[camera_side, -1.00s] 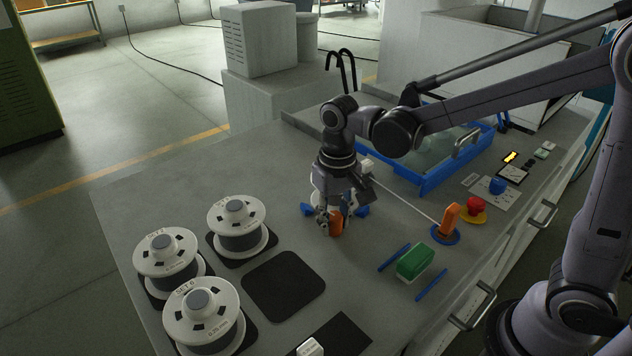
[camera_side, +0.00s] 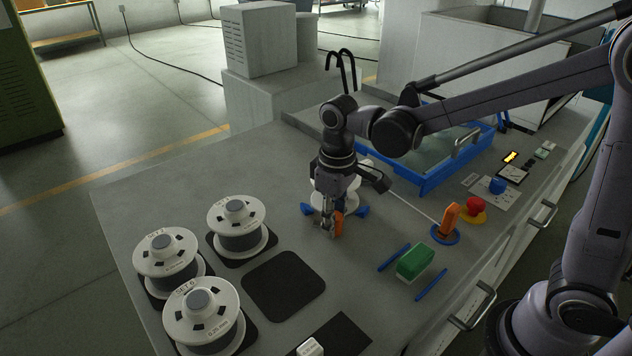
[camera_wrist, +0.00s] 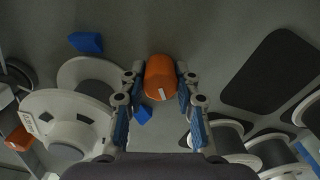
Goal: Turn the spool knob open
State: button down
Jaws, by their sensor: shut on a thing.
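The orange spool knob (camera_wrist: 160,78), with a small white mark on its face, sits between my gripper's two fingers in the wrist view. My gripper (camera_wrist: 160,88) is shut on it. In the side view my gripper (camera_side: 332,228) points down at the bench, and part of the orange knob (camera_side: 339,222) shows beside its fingers. A white spool (camera_wrist: 62,118) stands beside the knob, with blue supports (camera_wrist: 86,42) near it. In the side view my gripper partly hides this spool.
Several white spools (camera_side: 238,216) stand on dark pads at the left. An empty dark pad (camera_side: 284,286) lies closer. To the right are a green block (camera_side: 414,262) between blue bars, an orange lever (camera_side: 449,219) and a red button (camera_side: 474,205). A blue-rimmed tank (camera_side: 432,186) stands behind.

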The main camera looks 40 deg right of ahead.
jog(key=shift+n, duration=0.7)
jog(key=c, duration=1)
grip_release()
